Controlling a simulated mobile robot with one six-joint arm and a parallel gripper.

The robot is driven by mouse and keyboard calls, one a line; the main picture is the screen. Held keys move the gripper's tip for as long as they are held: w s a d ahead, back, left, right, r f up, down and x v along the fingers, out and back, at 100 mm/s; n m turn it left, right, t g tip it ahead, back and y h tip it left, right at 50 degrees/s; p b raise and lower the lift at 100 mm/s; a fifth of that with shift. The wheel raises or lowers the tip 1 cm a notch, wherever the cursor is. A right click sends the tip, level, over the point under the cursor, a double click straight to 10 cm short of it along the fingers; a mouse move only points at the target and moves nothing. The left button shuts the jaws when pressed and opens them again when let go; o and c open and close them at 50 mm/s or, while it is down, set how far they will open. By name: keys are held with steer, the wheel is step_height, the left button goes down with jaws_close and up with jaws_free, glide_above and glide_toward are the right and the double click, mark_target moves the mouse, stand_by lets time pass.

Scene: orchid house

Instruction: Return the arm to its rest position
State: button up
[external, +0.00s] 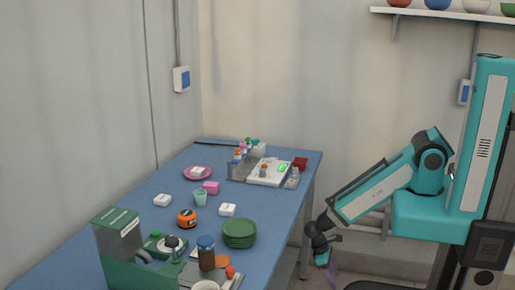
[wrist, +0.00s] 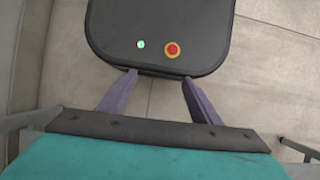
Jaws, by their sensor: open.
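My arm reaches down and to the left from its column in the external view. My gripper (external: 330,268) hangs low beside the right edge of the blue table (external: 187,160), apart from it. In the wrist view my gripper (wrist: 160,80) shows two purple fingers spread wide with nothing between them. The fingers point at my own dark base, which has a green light and a red button. In the external view the fingers are small and partly hard to make out.
A wall shelf (external: 440,13) carries bowls. Floor (wrist: 270,75) shows around my base.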

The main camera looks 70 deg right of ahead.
steer(key=s+d, duration=0.1)
steer(key=s+r, duration=0.1)
steer(key=shift+s+d+g, duration=0.35)
steer(key=shift+d+g, duration=0.05)
